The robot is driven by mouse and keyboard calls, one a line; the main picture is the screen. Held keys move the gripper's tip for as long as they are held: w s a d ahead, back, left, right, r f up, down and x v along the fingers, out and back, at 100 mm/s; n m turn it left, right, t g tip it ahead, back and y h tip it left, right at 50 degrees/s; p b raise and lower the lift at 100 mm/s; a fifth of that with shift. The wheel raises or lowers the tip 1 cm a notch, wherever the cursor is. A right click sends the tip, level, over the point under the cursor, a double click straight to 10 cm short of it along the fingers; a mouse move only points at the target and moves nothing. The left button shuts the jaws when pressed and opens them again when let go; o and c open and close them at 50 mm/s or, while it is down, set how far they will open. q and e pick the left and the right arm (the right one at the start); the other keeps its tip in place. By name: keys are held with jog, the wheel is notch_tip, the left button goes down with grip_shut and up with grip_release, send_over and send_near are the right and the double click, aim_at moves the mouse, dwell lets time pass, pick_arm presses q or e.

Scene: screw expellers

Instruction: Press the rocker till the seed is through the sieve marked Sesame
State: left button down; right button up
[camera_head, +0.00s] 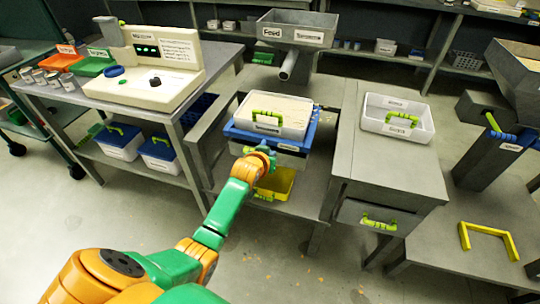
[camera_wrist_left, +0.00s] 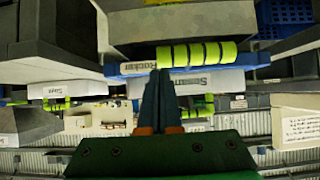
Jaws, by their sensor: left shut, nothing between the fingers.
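The sieve (camera_head: 283,107), a white tray full of pale seed with a lime handle, sits in a blue frame (camera_head: 310,138) at the middle of the head view. In the left wrist view the lime ribbed grip of the rocker (camera_wrist_left: 197,54) lies along a blue bar labelled Rocker. My left gripper (camera_head: 266,152) is at the front of the blue frame. Its fingers (camera_wrist_left: 160,78) are shut and empty, with the tips close to the grip; contact is unclear. My right gripper is not in view.
A yellow tray (camera_head: 276,183) sits below the frame. The Feed hopper (camera_head: 297,29) and its spout stand behind. A white tray (camera_head: 394,122) with a lime handle is on the right bench. A control console (camera_head: 146,82) stands at left. Open floor lies in front.

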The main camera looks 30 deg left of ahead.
pick_arm(q)
jog(key=f+b, duration=0.2)
jog(key=f, duration=0.1)
jog(key=f+b, duration=0.1)
jog(key=f, duration=0.1)
jog(key=shift+s+d+f, duration=0.15)
jog(key=shift+s+f, duration=0.1)
jog(key=shift+s, duration=0.15)
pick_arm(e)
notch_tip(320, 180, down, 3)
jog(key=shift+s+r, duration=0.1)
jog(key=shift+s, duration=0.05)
